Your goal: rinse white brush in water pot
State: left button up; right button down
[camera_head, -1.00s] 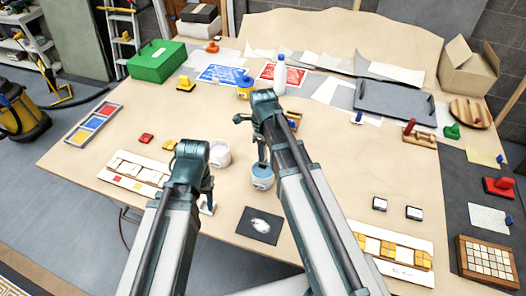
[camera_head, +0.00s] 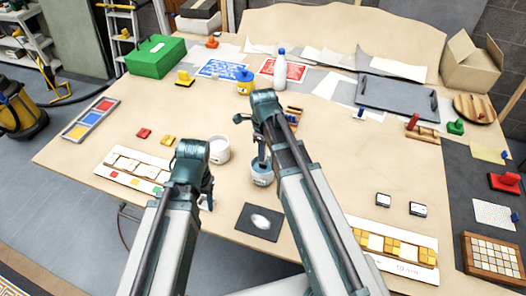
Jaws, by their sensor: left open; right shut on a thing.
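My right gripper (camera_head: 262,158) is shut on a thin object, mostly hidden by the arm, at the mouth of a small pot with a bluish band (camera_head: 262,174). I cannot tell the brush's colour or how deep it reaches. A white pot (camera_head: 219,149) stands just left of that pot, nearer my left gripper. My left gripper (camera_head: 208,192) is open near the table's front edge; its fingertips are partly hidden by its own arm. A dark square mat with a pale smear (camera_head: 260,222) lies in front of the bluish pot.
A mosaic strip (camera_head: 130,172) lies left and another (camera_head: 400,248) front right. A grey tray (camera_head: 397,95) lies at back right. The table's middle right is clear.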

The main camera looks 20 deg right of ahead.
jog(key=shift+f+b, duration=0.55)
dwell(1.4)
jog(key=shift+r, duration=0.1)
notch_tip(320, 180, up, 7)
jog(key=p, duration=0.7)
dwell(0.4)
